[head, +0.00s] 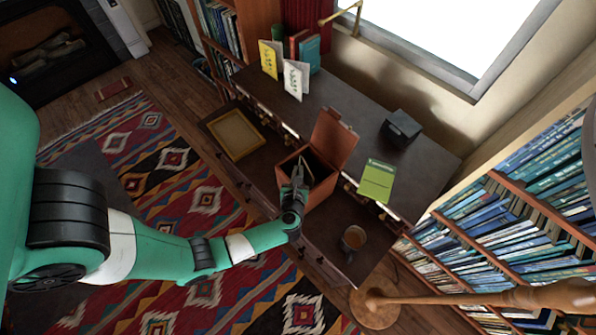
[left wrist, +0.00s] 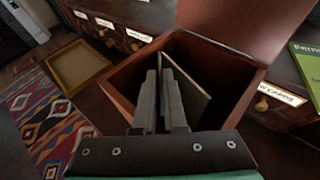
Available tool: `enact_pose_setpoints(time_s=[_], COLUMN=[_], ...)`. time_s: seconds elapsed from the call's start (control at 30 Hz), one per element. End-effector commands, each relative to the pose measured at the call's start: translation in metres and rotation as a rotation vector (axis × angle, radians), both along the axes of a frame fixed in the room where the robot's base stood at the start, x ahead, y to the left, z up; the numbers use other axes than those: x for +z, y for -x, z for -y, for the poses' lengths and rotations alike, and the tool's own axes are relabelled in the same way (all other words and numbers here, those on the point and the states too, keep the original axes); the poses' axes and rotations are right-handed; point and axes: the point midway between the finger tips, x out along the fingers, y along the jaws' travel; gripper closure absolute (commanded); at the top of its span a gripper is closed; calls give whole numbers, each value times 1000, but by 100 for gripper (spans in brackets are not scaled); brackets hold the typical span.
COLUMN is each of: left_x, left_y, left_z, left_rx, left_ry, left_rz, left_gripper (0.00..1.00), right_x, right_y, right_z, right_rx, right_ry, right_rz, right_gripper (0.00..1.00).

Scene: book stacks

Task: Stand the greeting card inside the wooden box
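The wooden box (head: 325,191) stands on the desk with its lid (head: 333,137) raised; in the left wrist view its reddish-brown wall (left wrist: 235,105) surrounds a dark inside. The greeting card (left wrist: 190,88) is within the box opening, tilted, with a pale leaf splayed to the right; a sliver of it shows in the head view (head: 307,172). My left gripper (head: 297,178) is over the box's near left side. Its fingers (left wrist: 162,85) are close together around the card's near edge. The card's lower part is hidden. My right gripper is not in view.
A green book (head: 377,181) lies right of the box and a mug (head: 353,239) stands nearer. An empty tray (head: 236,134) is to the left. Upright cards (head: 295,79) and books stand at the back. A black box (head: 401,127) sits at back right.

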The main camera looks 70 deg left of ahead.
Motion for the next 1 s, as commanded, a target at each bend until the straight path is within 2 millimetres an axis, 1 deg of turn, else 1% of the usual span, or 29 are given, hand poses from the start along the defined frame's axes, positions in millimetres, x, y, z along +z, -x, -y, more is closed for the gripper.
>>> enact_pose_setpoints(time_s=[0.03, 0.1, 0.13, 0.4, 0.47, 0.57, 0.6, 0.67, 0.9, 1.0], left_x=[0, 0, 0, 2, 6, 21, 18, 24, 47, 53], left_y=[0, 0, 0, 0, 0, 0, 3, 9, 33, 41], left_z=[0, 0, 0, 0, 0, 0, 9, 21, 73, 88], left_rx=[0, 0, 0, 0, 0, 0, -5, -7, -9, -6], left_ry=[0, 0, 0, 0, 0, 0, 0, 0, -1, 0], left_rz=[0, 0, 0, 0, 0, 1, -2, -2, 1, 0], left_gripper=[80, 68, 66, 66, 66, 66, 66, 66, 66, 66], right_x=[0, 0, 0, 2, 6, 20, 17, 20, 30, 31], right_y=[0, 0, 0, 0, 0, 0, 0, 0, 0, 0], right_z=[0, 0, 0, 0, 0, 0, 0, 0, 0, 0], right_rx=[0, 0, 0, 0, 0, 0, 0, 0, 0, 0], right_ry=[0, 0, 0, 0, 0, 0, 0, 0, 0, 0], right_rz=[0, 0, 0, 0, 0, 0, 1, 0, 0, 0], right_gripper=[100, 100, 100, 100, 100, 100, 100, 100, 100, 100])
